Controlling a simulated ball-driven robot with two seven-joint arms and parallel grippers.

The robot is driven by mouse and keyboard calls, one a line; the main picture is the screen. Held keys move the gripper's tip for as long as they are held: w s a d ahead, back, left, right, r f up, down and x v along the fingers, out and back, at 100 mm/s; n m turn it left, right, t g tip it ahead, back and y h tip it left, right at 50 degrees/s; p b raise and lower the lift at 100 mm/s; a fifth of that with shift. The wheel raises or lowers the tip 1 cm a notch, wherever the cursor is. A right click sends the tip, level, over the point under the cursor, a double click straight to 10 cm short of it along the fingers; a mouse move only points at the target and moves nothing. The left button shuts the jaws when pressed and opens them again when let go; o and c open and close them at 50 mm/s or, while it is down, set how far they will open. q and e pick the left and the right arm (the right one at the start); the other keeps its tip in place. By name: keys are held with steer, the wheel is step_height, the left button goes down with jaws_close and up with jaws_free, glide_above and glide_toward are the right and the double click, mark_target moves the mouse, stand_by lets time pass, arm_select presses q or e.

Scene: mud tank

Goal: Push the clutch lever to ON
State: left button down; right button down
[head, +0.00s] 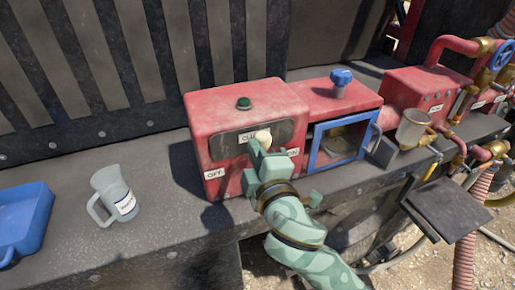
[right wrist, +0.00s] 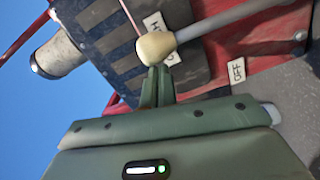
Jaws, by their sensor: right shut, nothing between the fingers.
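The red clutch box (head: 240,105) stands on the grey bench. The clutch lever's cream knob (head: 262,138) shows right of the plate's middle, nearer ON than OFF. In the right wrist view the knob (right wrist: 157,45) sits on a pale rod, right at my fingertips. My right gripper (head: 254,150) is shut and empty, its tips against or very close to the knob; contact is unclear. My left gripper is out of view.
A jug (head: 114,194) and blue tray (head: 22,220) are on the left; bench between is clear.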

steer(key=w+d+m+p, duration=0.2)
steer(key=d+m+p, duration=0.3)
steer(key=d+p, duration=0.1)
steer(key=shift+w+d+f, duration=0.25)
steer(key=shift+d+f, duration=0.15)
steer(key=shift+d, duration=0.2)
steer(key=shift+r, duration=0.1)
